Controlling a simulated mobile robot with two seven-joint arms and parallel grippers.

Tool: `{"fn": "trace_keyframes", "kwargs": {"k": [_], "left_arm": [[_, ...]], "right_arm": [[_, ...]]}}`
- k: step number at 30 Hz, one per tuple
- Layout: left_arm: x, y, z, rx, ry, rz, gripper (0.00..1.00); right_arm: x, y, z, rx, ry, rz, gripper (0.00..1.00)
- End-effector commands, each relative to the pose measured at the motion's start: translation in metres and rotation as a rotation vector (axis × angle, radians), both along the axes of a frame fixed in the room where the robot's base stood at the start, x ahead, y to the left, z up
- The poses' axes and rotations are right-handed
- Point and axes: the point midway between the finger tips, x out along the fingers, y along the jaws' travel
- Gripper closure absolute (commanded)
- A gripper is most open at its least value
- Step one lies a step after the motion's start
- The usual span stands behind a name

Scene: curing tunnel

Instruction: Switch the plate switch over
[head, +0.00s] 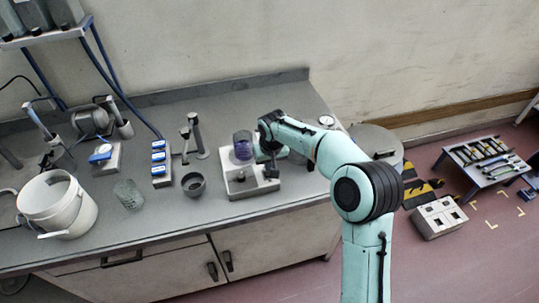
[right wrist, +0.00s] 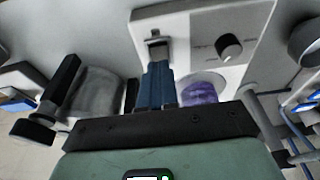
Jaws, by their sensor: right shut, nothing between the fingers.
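The hot plate (head: 262,188) is a pale box on the bench, with a glass of purple liquid (head: 243,146) on its back part. In the right wrist view the plate's front panel (right wrist: 190,30) shows a round black dial (right wrist: 229,47) and a small dark-framed plate switch (right wrist: 155,36). My right gripper (head: 270,172) is over the right side of the plate. In the wrist view its fingers (right wrist: 156,68) are shut and empty, with the tips right at the switch. I cannot tell whether they touch it, and the switch's position is unclear. My left gripper is out of view.
A grey cup (head: 194,185), a glass beaker (head: 128,194), a white bucket (head: 58,205) and a blue-and-white block (head: 160,165) stand left of the plate. A dark stand (head: 197,140) is behind the cup. The bench's front edge runs close before the plate.

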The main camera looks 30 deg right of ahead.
Motion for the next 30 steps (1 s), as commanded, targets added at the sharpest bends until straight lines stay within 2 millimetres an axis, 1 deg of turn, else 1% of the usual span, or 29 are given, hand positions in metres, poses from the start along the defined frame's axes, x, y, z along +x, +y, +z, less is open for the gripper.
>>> {"fn": "trace_keyframes", "kwargs": {"k": [1,3,7,20,23,26,27,30], "left_arm": [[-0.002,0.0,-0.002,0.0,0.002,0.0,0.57],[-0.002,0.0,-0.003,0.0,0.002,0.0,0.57],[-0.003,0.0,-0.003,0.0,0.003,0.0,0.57],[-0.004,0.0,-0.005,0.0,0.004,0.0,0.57],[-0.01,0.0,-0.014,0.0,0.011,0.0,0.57],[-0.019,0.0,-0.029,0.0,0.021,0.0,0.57],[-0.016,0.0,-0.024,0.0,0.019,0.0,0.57],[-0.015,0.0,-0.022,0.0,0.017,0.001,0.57]], "right_arm": [[-0.002,0.0,-0.009,0.0,0.003,0.001,1.0],[-0.003,0.001,-0.017,0.0,0.003,0.001,1.0],[-0.003,0.001,-0.024,0.001,0.001,0.001,1.0],[-0.004,0.001,-0.027,0.0,-0.002,0.0,1.0],[-0.005,0.001,-0.031,-0.004,-0.016,0.001,1.0],[-0.006,0.001,-0.037,-0.013,-0.043,0.001,1.0],[-0.005,0.0,-0.034,-0.011,-0.038,0.0,1.0],[-0.004,0.001,-0.032,-0.011,-0.039,0.0,1.0]]}}
